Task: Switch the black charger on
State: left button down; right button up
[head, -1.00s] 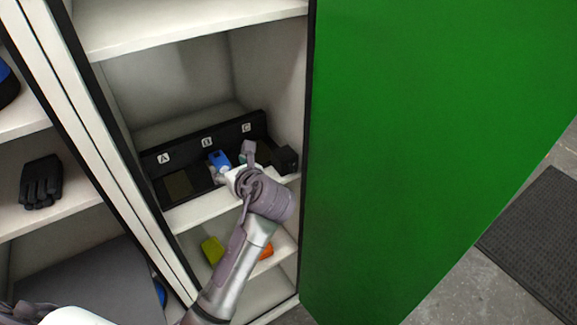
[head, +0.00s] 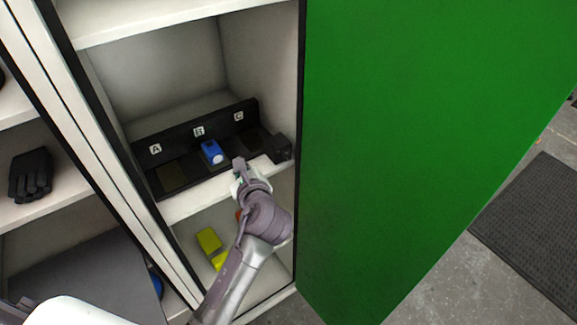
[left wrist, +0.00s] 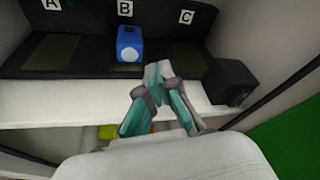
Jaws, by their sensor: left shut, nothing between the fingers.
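The black charger (head: 197,132) stands on the cabinet's middle shelf, with a back panel marked A, B and C. It also shows in the left wrist view (left wrist: 88,60). A blue battery (head: 212,152) with a pale round front sits in the bay under B; bays A and C look empty. A black box (head: 280,148) is at the charger's right end, larger in the left wrist view (left wrist: 231,82). No lit lamp or switch position can be made out. My left gripper (head: 239,163) is shut and empty, in front of bay C (left wrist: 158,70), left of the box. My right gripper is out of view.
The open green door (head: 420,130) stands close on the right. A yellow object (head: 210,245) lies on the shelf below, with an orange one partly hidden by my arm. A black glove (head: 31,176) lies in the left compartment. The space above the charger is clear.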

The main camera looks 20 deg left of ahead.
pick_arm(q)
jog(key=s+d+f+n+t+h, duration=0.1)
jog(key=s+d+n+t+h, duration=0.1)
jog(key=d, duration=0.4)
jog(key=s+d+f+n+t+h, duration=0.2)
jog(key=s+d+n+t+h, duration=0.1)
jog(key=d, duration=0.4)
jog(key=n+h, duration=0.1)
jog(key=h, duration=0.1)
jog(key=shift+s+d+f+n+h+b, duration=0.2)
jog(key=shift+s+d+n+h+b, duration=0.1)
jog(key=shift+n+h+b, duration=0.1)
jog(key=shift+a, duration=0.1)
jog(key=p, duration=0.2)
send_near(287, 155)
jog(key=w+d+f, duration=0.2)
jog(key=w+d, duration=0.2)
jog(key=w+a, duration=0.1)
jog(key=w+a+p, duration=0.1)
jog(key=w+a, duration=0.1)
jog(key=shift+a+f, duration=0.15)
jog(key=shift+a, duration=0.1)
